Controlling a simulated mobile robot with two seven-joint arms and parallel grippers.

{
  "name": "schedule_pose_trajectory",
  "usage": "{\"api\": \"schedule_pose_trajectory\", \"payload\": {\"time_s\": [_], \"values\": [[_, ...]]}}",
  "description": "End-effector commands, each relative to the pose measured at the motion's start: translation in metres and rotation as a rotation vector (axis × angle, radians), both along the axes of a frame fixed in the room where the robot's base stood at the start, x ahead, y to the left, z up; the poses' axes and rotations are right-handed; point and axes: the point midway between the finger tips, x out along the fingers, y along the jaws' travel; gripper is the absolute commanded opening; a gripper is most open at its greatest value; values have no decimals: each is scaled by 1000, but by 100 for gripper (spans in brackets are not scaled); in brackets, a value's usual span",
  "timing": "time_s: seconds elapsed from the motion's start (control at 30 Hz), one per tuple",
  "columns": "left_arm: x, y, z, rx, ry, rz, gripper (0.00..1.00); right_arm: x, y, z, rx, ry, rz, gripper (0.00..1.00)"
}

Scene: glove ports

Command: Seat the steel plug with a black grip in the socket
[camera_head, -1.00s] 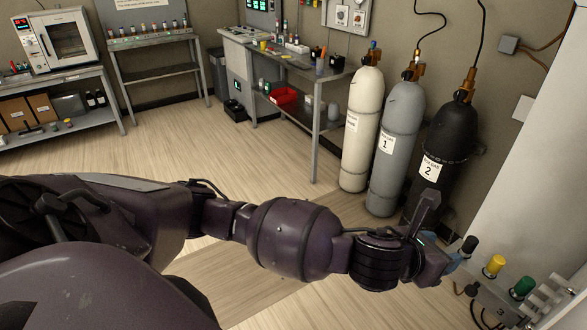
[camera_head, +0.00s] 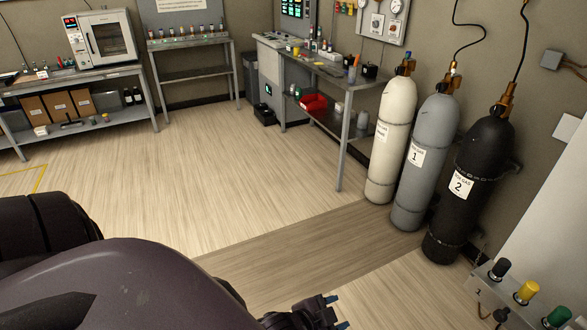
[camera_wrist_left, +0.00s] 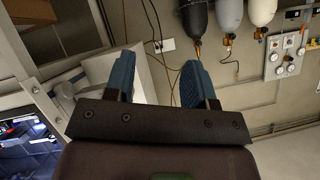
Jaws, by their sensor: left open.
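My left gripper (camera_head: 338,312) is at the bottom edge of the head view, well left of the plug. In the left wrist view its blue fingers (camera_wrist_left: 157,65) are apart with nothing between them. The right gripper is not in view.
Yellow-topped (camera_head: 527,291) and green-topped (camera_head: 558,317) plugs stand beside the black one. A black gas cylinder (camera_head: 470,190), a grey one (camera_head: 425,165) and a white one (camera_head: 390,140) stand behind the panel. A pale upright panel (camera_head: 550,215) borders the right. The wooden floor is clear.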

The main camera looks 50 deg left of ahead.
Motion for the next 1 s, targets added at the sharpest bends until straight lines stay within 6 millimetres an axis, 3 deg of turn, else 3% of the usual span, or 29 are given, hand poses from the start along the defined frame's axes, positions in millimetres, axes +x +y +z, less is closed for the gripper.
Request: {"api": "schedule_pose_trajectory", "payload": {"time_s": [0.1, 0.3, 1.0], "values": [[-37, 31, -25, -149, 60, 180, 50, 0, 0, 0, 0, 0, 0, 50], [-68, 57, -42, -273, 90, 334, 50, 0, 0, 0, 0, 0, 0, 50], [-65, 58, -50, -285, 79, 341, 50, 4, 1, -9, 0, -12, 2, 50]]}}
